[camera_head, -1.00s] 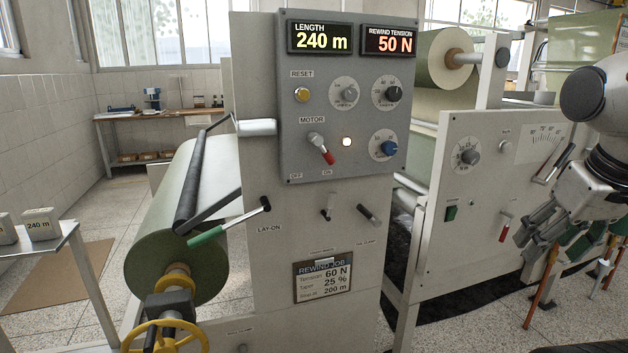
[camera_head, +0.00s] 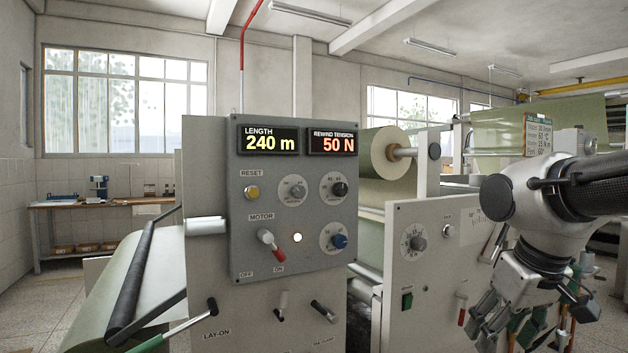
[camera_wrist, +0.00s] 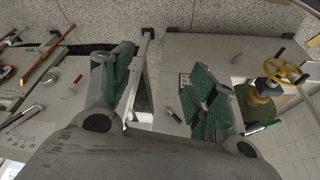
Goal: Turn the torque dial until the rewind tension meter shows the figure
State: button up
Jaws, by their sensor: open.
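The rewind tension meter (camera_head: 332,142) reads 50 N in orange figures at the top right of the grey control panel (camera_head: 262,225). My gripper (camera_head: 500,318) hangs at the lower right, well away from the panel. In the wrist view my gripper (camera_wrist: 160,105) has its green-padded fingers wide apart with nothing between them.
The length display (camera_head: 269,142) reads 240 m. A motor lever (camera_head: 271,243), a yellow reset button (camera_head: 252,192) and a lay-on lever (camera_head: 185,325) share the front. Another machine cabinet (camera_head: 425,270) with a dial (camera_head: 418,244) stands between the panel and my arm.

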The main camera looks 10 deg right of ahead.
jog(key=shift+a+f, duration=0.1)
dwell(0.3)
jog(key=n+t+y, duration=0.6)
jog(key=t, duration=0.7)
send_near(342, 190)
jog(key=x, duration=1)
jog(key=shift+w+a, duration=0.1)
jog(key=shift+w, duration=0.5)
